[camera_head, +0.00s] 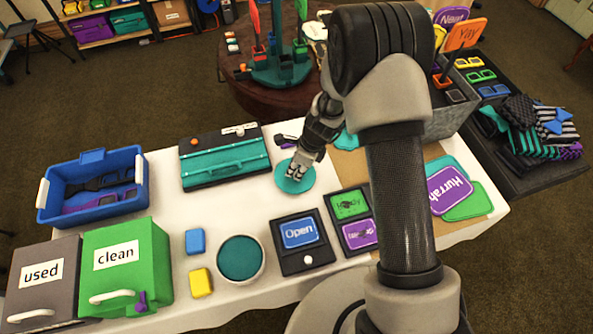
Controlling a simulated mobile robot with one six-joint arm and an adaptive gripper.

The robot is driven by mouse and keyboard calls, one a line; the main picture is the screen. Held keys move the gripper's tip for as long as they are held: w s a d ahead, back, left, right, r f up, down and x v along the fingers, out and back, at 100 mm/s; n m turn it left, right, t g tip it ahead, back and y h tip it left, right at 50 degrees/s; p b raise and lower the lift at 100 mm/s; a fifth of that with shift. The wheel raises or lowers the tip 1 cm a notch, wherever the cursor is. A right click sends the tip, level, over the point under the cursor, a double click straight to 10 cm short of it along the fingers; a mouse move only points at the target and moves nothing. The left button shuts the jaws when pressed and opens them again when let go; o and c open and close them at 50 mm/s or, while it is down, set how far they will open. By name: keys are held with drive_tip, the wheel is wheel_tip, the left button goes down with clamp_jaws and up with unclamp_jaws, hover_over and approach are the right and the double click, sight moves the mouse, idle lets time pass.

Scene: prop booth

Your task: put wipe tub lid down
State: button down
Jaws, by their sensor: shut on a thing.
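The wipe tub lid is a round teal disc (292,187). My gripper (296,172) is shut on it from above, and the fingers hide part of its top. The lid is over the white table behind the tub; I cannot tell whether it touches the table. The wipe tub (262,268) is a round white tub near the front of the table. Its top is uncovered and shows teal inside.
Behind the tub is a black case with a teal front (225,162). A blue crate (60,213) with glasses stands at left. A green "clean" box (125,280) and a dark "used" box (45,290) are front left. An "Open" panel (300,258) is right of the tub.

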drive_tip(key=shift+f, duration=0.25)
drive_tip(key=c, duration=1.4)
unclamp_jaws()
drive_tip(key=shift+c, duration=0.2)
drive_tip(key=p+v, duration=0.5)
drive_tip(key=v, duration=0.8)
wheel_tip(320, 180, up, 8)
drive_tip(key=n, duration=0.4)
hover_over(306, 177)
drive_tip(key=s+d, duration=0.1)
drive_tip(key=s+d+r+n+t, duration=0.25)
drive_tip(key=s+r+n, duration=0.4)
drive_tip(key=r, duration=0.55)
drive_tip(key=s+d+r+n+h, duration=0.1)
drive_tip(key=s+d+r+n, duration=0.1)
drive_tip(key=s, duration=0.3)
drive_tip(key=s+d+r+n+t+h, duration=0.1)
drive_tip(key=s+d+r+n, duration=0.2)
drive_tip(key=s+n, duration=0.2)
drive_tip(key=s+d+r+n, duration=0.2)
drive_tip(key=s+r+n, duration=0.1)
drive_tip(key=s, duration=0.4)
drive_tip(key=shift+d+n+h, duration=0.3)
drive_tip(key=shift+n+h, duration=0.1)
drive_tip(key=shift+n, duration=0.15)
drive_tip(key=shift+s, duration=0.1)
